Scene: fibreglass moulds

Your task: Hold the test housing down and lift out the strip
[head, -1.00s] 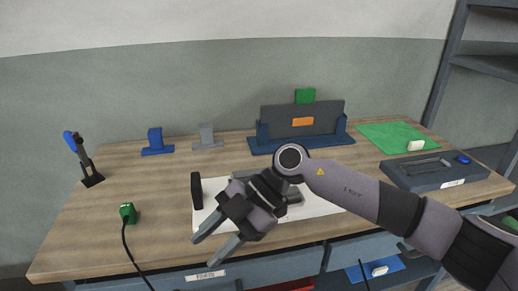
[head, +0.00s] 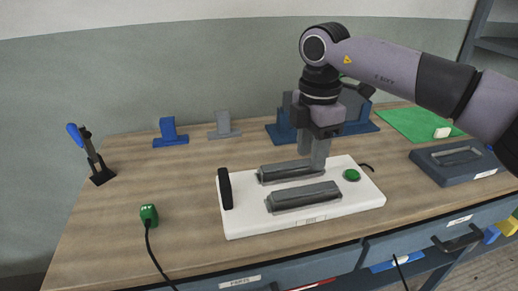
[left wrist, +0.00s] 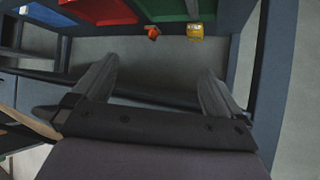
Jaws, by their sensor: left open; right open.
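The dark blue-grey box at the right of the bench, which looks like the test housing (head: 440,173), lies flat with a long recess in its top. A lighter narrow strip (head: 456,156) seems to lie in that recess; its detail is too small to be sure. My right arm partly covers the housing's right end. My right gripper (head: 316,160) is open, pointing down over the white board, close to the right end of the rear grey bar. It is left of the housing and apart from it. My left gripper (left wrist: 158,75) shows only in the left wrist view, open and empty.
The white board (head: 240,222) carries two grey bars, a black handle (head: 225,188) and a green button (head: 352,175). A corded green block (head: 149,215) stands front left. A green mat (head: 405,123) lies back right. Coloured bins (left wrist: 100,10) show in the left wrist view.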

